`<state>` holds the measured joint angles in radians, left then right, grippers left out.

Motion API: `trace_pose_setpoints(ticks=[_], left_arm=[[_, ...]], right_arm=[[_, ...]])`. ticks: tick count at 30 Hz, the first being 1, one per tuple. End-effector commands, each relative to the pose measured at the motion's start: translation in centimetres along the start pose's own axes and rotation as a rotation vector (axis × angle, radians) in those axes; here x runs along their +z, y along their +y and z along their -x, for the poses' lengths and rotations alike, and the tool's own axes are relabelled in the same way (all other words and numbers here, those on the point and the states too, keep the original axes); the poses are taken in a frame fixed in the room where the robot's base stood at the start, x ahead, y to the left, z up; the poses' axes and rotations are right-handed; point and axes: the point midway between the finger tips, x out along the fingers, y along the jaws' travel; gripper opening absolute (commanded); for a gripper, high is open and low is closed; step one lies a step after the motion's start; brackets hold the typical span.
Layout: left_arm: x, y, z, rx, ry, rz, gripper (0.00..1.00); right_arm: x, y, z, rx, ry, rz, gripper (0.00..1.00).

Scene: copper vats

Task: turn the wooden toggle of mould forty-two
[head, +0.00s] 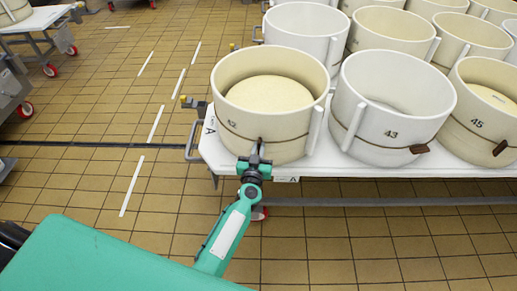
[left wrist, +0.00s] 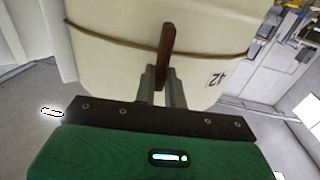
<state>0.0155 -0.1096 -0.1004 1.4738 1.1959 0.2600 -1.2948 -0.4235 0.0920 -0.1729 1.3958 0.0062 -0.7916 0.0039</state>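Mould forty-two (head: 232,134) is a cream round tub at the table's front left corner, with a pale round mass inside. In the left wrist view, its wall (left wrist: 110,50) shows with the number upside down. Its dark brown wooden toggle (left wrist: 168,42) stands across the cord, its near end between the fingers of my left gripper (left wrist: 162,80). The fingers look closed on it, with no clear gap beside it. My right gripper is not in view.
Mould 43 (head: 360,140) stands close on the right and mould 45 (head: 480,140) beyond it, each with a brown toggle. More tubs stand behind. The white table's front edge (head: 370,165) runs below them. The tiled floor on the left is mostly clear.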

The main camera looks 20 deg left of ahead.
Motion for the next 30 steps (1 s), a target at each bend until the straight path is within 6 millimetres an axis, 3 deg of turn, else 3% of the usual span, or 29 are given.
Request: trace_pose_setpoints(ticks=[14,30], left_arm=[[0.0,-0.1,0.0,0.000,0.000,0.063,0.00],[0.3,-0.9,0.0,0.000,-0.001,0.506,0.00]], right_arm=[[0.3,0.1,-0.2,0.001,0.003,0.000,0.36],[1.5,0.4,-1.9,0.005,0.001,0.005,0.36]])
